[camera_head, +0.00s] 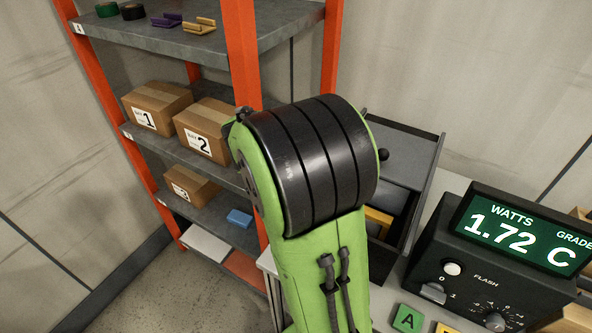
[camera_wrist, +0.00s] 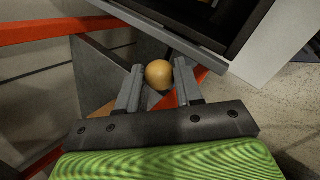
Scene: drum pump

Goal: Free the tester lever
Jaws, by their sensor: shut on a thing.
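The tester (camera_head: 510,265) is a black box at the right of the head view, with a lit screen reading WATTS 1.72 C GRADE. Its lever (camera_head: 433,293) looks like a small grey piece beside the marks 0 and 1; what bears on it is too small to tell. In the wrist view my gripper (camera_wrist: 159,85) is shut on a round tan ball (camera_wrist: 158,74) between its two grey fingers. My gripper is hidden in the head view behind my green and black arm. The ball's far side is hidden.
An open grey drawer unit (camera_head: 428,185) stands behind my arm; the wrist view shows a dark open box edge (camera_wrist: 185,32) close by. An orange-framed shelf (camera_head: 243,60) with cartons (camera_head: 158,107) stands left. A green A block (camera_head: 408,319) lies before the tester.

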